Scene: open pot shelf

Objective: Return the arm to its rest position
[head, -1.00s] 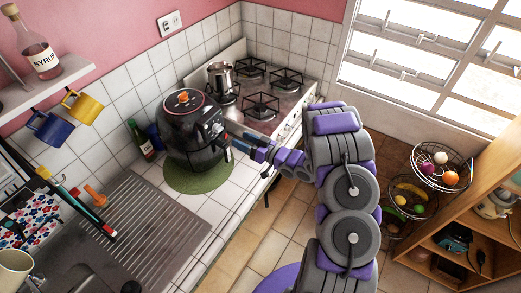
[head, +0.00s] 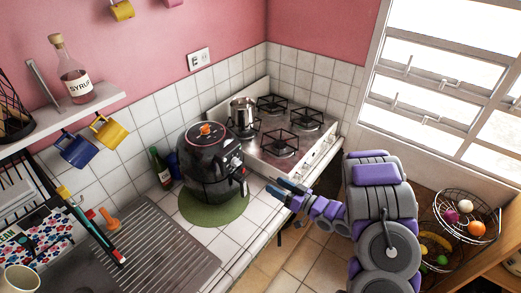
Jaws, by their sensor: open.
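My purple and grey arm (head: 384,215) reaches in from the lower right in the head view, bent at its large joints. My gripper (head: 279,189) is open and appears empty at the arm's left end, over the counter's front edge. A black air fryer (head: 205,168) with an orange knob on top stands on a round green mat (head: 205,208) left of the gripper. A visible gap lies between the gripper and the fryer's handle (head: 239,172).
A stove (head: 270,145) bears a metal pot (head: 242,112) behind the fryer. Fruit baskets (head: 470,222) hang close to the right of my arm. A dark green bottle (head: 160,168) stands left of the fryer. The tiled floor (head: 300,262) left of my arm looks clear.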

